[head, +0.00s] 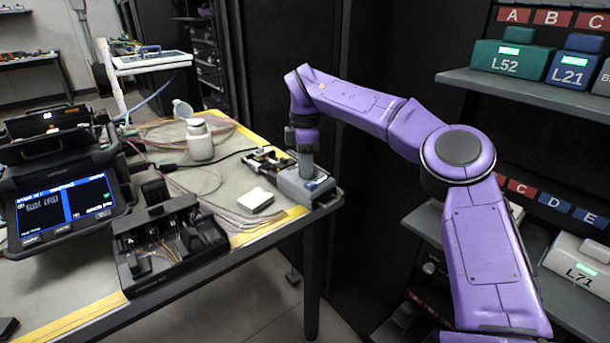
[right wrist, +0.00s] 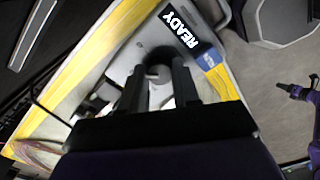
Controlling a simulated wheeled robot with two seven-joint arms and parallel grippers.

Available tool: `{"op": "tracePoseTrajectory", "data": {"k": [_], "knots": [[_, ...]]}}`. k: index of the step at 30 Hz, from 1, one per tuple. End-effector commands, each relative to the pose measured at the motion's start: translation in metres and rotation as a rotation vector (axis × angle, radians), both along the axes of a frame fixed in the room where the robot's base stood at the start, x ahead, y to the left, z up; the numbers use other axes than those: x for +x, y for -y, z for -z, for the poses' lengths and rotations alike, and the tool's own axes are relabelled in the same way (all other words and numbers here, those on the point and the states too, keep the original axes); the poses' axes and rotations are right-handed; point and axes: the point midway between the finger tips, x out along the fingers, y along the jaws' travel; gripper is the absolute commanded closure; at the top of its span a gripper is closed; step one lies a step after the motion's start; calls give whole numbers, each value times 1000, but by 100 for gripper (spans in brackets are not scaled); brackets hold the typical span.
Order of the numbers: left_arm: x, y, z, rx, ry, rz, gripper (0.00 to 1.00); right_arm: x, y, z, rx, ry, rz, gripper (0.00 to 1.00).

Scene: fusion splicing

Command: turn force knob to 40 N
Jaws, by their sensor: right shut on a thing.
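The grey box-shaped tester (head: 292,188) sits at the right end of the table in the head view. In the right wrist view its grey housing (right wrist: 143,36) carries a dark display (right wrist: 184,32) reading READY. My right gripper (head: 306,172) comes down onto the tester from above. In the right wrist view my right gripper (right wrist: 158,80) has one finger on each side of a round grey knob (right wrist: 158,71) and is shut on it. The knob's scale and pointer cannot be read. My left gripper is not in view.
A white bottle (head: 200,139) with an open lid, a white block (head: 255,200), a black open tool case (head: 168,240) and a splicer with a lit screen (head: 63,207) stand on the table. Loose fibres run among them. Shelves (head: 520,95) with labelled boxes stand at right.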

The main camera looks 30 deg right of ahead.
Motion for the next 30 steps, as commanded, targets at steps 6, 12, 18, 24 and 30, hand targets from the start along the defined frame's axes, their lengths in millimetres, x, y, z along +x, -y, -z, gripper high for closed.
{"op": "tracePoseTrajectory", "data": {"k": [6, 12, 18, 24, 30], "knots": [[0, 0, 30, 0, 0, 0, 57, 0, -1, 6, 0, 2, 201, 100], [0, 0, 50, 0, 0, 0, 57, 0, -2, 5, 0, 2, 391, 100], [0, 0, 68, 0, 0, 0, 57, 0, -2, 4, 0, 1, 572, 100], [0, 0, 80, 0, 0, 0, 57, 0, -2, 3, 2, 0, 724, 100], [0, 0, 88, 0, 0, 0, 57, 0, -2, 1, 1, 1, 831, 100]]}}
